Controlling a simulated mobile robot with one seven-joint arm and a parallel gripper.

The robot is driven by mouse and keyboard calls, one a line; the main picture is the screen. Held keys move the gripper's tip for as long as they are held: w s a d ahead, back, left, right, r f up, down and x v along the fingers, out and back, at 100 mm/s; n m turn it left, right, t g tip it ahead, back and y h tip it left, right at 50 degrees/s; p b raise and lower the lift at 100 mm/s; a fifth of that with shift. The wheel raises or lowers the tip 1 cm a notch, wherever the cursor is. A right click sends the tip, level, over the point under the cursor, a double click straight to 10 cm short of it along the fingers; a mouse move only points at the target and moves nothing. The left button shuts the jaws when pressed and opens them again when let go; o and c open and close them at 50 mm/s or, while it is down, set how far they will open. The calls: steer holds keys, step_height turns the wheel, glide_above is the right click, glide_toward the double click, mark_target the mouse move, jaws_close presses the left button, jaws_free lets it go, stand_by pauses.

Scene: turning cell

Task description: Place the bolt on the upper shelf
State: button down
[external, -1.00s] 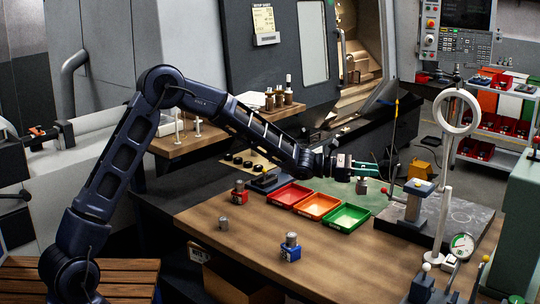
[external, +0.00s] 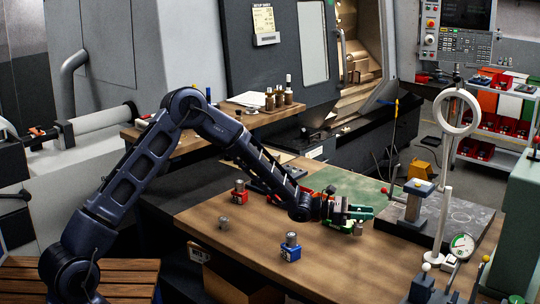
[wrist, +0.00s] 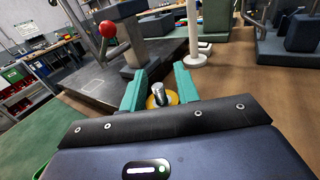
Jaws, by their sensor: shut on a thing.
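My gripper (external: 362,212) is low over the right part of the bench, past the trays. In the wrist view its two green fingers (wrist: 160,92) are closed on a silver metal cylinder with a yellow part at its base, which I take as the bolt (wrist: 158,92). It stands up between the fingertips; its lower end is hidden. In the external view the fingers and arm hide it. A wooden shelf (external: 205,131) with brown bottles is at the back. A white rack (external: 473,166) with bins stands at back right. I cannot tell which is the upper shelf.
My arm largely covers the trays. A ring stand (external: 440,200) and a red-knobbed fixture (external: 412,205) are to the right.

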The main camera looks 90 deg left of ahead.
steer(key=shift+f, duration=1.25)
steer(key=shift+f, duration=0.15)
steer(key=c, duration=1)
jaws_free()
steer(key=shift+c, duration=0.2)
